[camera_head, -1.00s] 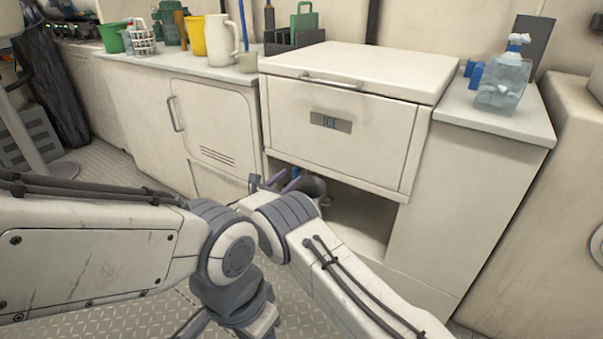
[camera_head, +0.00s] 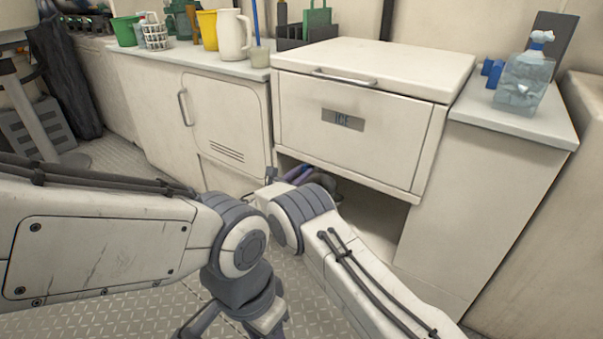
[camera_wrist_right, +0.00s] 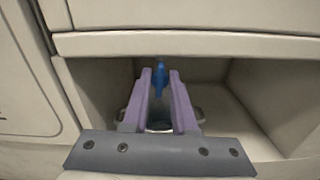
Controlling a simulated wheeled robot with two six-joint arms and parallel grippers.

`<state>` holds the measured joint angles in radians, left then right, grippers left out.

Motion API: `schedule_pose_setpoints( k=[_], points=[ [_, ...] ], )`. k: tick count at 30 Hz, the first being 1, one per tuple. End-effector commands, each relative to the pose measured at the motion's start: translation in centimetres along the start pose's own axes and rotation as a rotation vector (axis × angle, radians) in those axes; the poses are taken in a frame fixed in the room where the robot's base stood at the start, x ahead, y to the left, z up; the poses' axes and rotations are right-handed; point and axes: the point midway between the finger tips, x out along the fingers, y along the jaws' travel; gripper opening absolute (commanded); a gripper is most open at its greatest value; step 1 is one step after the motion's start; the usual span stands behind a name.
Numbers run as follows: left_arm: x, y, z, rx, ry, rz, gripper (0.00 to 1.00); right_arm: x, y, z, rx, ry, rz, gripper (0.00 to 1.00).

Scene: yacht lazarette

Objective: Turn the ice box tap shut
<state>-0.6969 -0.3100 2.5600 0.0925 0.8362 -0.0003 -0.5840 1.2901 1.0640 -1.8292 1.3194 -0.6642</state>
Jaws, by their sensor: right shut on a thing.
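The ice box (camera_head: 385,146) is a cream chest with an ICE plate on its front and an open recess under it. The blue tap (camera_wrist_right: 160,76) hangs at the top of the recess in the right wrist view. My right gripper (camera_wrist_right: 161,78) reaches into the recess, its two purple fingers shut on the blue tap from either side. In the head view the right gripper (camera_head: 298,174) shows only in part, and my forearm hides much of the recess. My left gripper (camera_head: 238,318) points down at the bottom edge, its fingertips out of frame.
A metal bucket (camera_wrist_right: 160,120) stands in the recess below the tap, partly hidden by my fingers. A cabinet door (camera_head: 226,128) is left of the ice box.

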Motion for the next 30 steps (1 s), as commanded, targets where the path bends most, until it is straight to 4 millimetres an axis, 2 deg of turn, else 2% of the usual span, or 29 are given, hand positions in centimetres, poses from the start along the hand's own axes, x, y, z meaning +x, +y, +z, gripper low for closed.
schedule_pose_setpoints(
  k=[18,30],
  points=[
    [0.35,-0.02,0.02,0.000,0.000,0.000,0.50,-0.18,-0.11,-0.08,0.421,-0.002,-0.003,0.00],
    [0.54,-0.04,0.03,0.000,0.000,0.000,0.50,-0.25,-0.13,-0.09,0.555,-0.002,-0.003,0.00]
  ],
)
